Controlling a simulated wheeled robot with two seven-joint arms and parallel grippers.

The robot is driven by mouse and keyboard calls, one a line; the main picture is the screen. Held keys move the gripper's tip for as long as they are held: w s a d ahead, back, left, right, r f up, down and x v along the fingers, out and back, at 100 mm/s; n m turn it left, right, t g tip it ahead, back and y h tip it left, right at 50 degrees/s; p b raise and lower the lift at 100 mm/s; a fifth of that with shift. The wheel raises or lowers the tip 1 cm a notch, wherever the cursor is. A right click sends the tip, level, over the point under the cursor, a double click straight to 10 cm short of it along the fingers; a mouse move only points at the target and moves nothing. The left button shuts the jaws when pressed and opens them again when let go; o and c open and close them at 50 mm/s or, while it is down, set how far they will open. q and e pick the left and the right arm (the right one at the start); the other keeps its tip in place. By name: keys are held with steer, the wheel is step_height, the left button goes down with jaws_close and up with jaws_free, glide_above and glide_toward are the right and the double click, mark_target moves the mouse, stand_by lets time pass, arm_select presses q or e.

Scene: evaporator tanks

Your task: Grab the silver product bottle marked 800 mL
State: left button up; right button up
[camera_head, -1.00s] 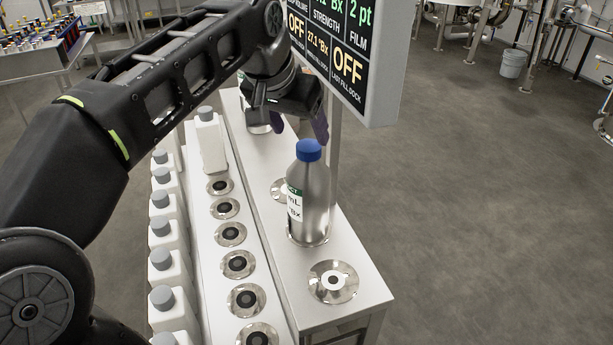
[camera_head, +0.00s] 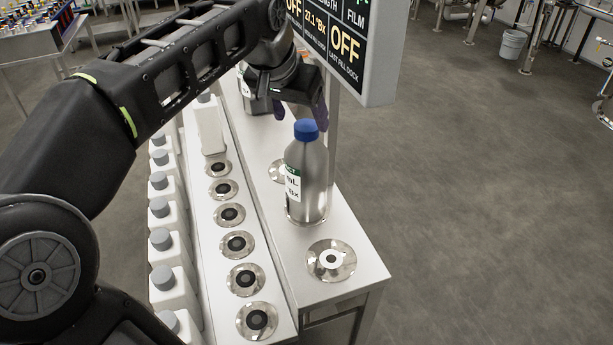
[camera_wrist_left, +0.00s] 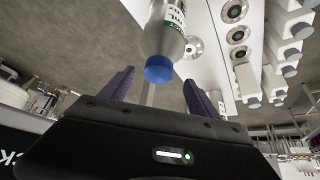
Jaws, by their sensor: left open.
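A silver bottle (camera_head: 312,185) with a blue cap stands upright on a round dock on the white bench. Its green and white label shows "mL", but the number is not readable. In the left wrist view the bottle (camera_wrist_left: 163,35) hangs from the top of the picture, cap end between the fingers' directions. My left gripper (camera_head: 300,113) is open and empty, just above and behind the bottle's cap in the head view. Its two purple fingers (camera_wrist_left: 159,77) stand apart in the wrist view. Another silver bottle (camera_head: 250,98) is partly hidden behind the left gripper. My right gripper is not in view.
A hanging screen (camera_head: 345,45) on a post stands close right of the left gripper. White bottles with grey caps (camera_head: 162,240) line the left side. An empty dock (camera_head: 331,262) is at the bench's front end.

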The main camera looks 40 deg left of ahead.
mark_target(305, 126)
arm_select(q)
steer(key=x, duration=0.2)
steer(key=p+x, duration=0.1)
steer(key=x, duration=0.2)
steer(key=shift+d+f, duration=0.1)
steer(key=shift+d, duration=0.05)
steer(key=shift+c, duration=0.5)
steer(key=shift+f, duration=0.1)
jaws_close()
stand_by(0.4)
steer(key=shift+s, duration=0.1)
